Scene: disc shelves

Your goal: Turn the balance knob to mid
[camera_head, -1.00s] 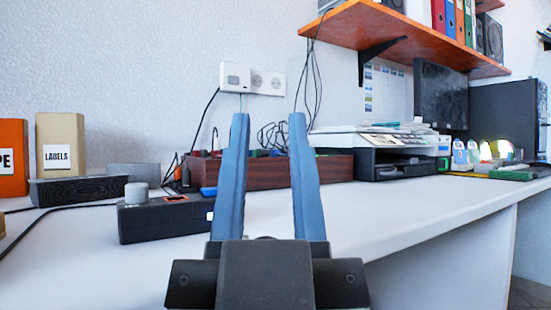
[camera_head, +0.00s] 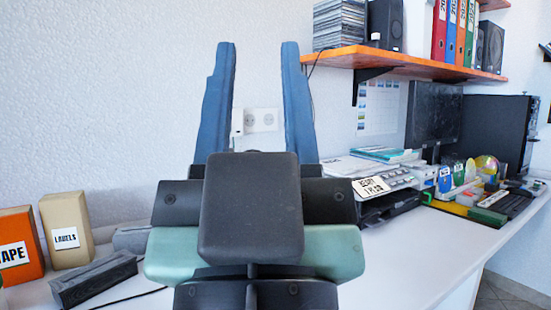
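My gripper (camera_head: 258,45) is large in the middle of the camera_head view. Its two blue fingers point up and stand wide apart, with nothing between them. The wall shows through the gap. The small dark box with a round grey knob on top, seen in the earlier frame, is not visible now. My gripper body and wrist cover that part of the desk, so the knob's setting cannot be seen.
A dark, narrow box (camera_head: 94,282) lies on the white desk (camera_head: 425,262) at left, before an orange box (camera_head: 19,243) and a tan LABELS box (camera_head: 66,230). A printer (camera_head: 381,184) stands right of my gripper. An orange shelf (camera_head: 400,65) hangs above. The desk's front right is clear.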

